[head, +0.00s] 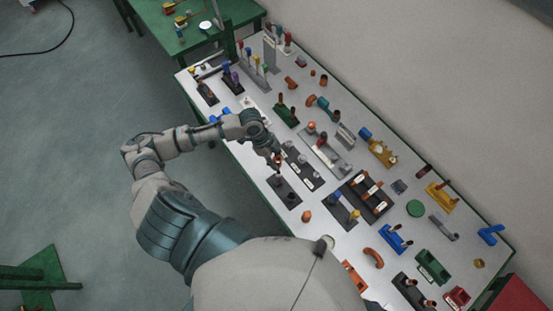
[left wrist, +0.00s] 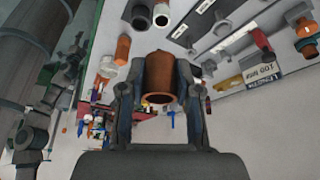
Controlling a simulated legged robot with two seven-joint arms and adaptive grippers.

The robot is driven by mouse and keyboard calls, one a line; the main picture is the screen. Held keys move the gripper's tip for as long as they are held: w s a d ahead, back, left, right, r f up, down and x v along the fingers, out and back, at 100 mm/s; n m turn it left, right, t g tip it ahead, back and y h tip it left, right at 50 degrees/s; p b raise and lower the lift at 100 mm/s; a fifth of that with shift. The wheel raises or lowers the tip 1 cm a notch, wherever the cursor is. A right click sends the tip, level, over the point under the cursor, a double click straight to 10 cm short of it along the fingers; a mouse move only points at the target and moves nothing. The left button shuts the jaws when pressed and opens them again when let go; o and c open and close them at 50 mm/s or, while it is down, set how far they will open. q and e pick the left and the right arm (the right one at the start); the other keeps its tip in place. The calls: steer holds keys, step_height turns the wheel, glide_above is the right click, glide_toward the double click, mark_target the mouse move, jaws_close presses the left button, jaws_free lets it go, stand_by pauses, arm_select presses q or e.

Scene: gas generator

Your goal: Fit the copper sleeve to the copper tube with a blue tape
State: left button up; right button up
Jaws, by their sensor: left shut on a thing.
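My left gripper (head: 277,162) is over the near left part of the workbench. In the left wrist view its two fingers (left wrist: 160,95) are shut on a copper sleeve (left wrist: 160,76), whose round edge shows. The sleeve shows only as a small orange spot in the head view. In the head view a black base (head: 284,194) with short posts lies just below the gripper. I cannot tell which tube has blue tape. My right gripper is not in view.
The white workbench (head: 240,150) carries several fittings on bases. A long black base (head: 302,168) is beside the gripper. A green table (head: 165,42) stands at the upper left.

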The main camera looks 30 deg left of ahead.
arm_select(q)
steer(key=shift+f, duration=0.2)
steer(key=shift+w+d+f+b, duration=0.15)
steer(key=shift+f+b, duration=0.15)
steer(key=shift+f, duration=0.2)
steer(key=shift+d+f, duration=0.1)
steer(key=shift+f, duration=0.2)
steer(key=shift+d+f+b, duration=0.2)
steer(key=shift+f+b, duration=0.55)
steer(key=shift+f, duration=0.5)
steer(key=shift+a+f, duration=0.2)
steer(key=shift+f, duration=0.45)
steer(key=shift+a, duration=0.15)
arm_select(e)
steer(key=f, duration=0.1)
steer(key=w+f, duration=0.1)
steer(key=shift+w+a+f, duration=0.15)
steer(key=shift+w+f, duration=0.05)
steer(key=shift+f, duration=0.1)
arm_select(q)
steer(key=shift+d, duration=0.2)
steer(key=shift+r, duration=0.1)
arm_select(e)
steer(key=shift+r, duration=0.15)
